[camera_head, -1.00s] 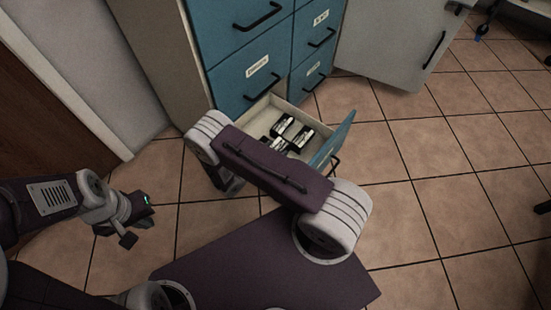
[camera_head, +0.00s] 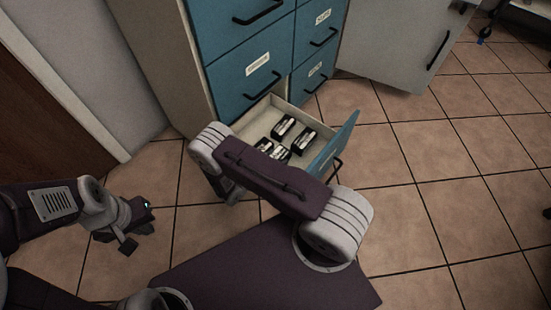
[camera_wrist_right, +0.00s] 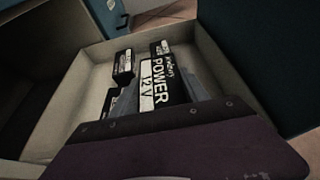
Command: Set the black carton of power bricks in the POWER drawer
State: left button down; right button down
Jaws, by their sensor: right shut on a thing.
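A black carton labelled POWER 12V (camera_wrist_right: 160,84) fills the middle of the right wrist view. My right gripper (camera_wrist_right: 160,95) is shut on it, with a grey finger on each side. The carton is in or just above the open drawer (camera_wrist_right: 88,75); its underside is hidden, so I cannot tell whether it touches the floor. In the head view the open drawer (camera_head: 345,135) is the low one of the blue cabinet, and my right forearm hides its near part and the right gripper. My left gripper (camera_head: 140,226) is open and empty, low at the left, away from the drawer.
Other black cartons with white labels stand in the drawer, such as one at the back (camera_head: 284,126) and one toward the front (camera_head: 304,141). Closed blue drawers (camera_head: 250,75) are above. A grey door (camera_head: 400,45) stands open at the right. Tiled floor is clear.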

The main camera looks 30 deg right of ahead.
jog(key=c, duration=0.6)
grip_release()
jog(key=shift+r, duration=0.15)
jog(key=shift+s+a+r+p, duration=0.25)
jog(key=shift+a+r+p, duration=0.5)
jog(key=shift+r+p, duration=0.35)
jog(key=p+v, duration=0.4)
jog(key=v, duration=0.5)
jog(key=s+r+m+g+y, duration=0.1)
jog(key=s+r+m+y, duration=0.2)
jog(key=r+m, duration=0.3)
jog(key=s+d+r+m+g+y, duration=0.1)
jog(key=s+r+m+y, duration=0.2)
jog(key=r+m+y, duration=0.2)
jog(key=s+r+m+g+y, duration=0.1)
jog(key=s+r+m+y, duration=0.2)
jog(key=r+m, duration=0.5)
jog(key=shift+s+d+r+m+g+y, duration=0.15)
jog(key=shift+m+y, duration=0.3)
jog(key=shift+m, duration=0.5)
jog(key=shift+w+d+r+m+g+y, duration=0.1)
jog(key=shift+d+m+g+y, duration=0.25)
jog(key=shift+m, duration=0.6)
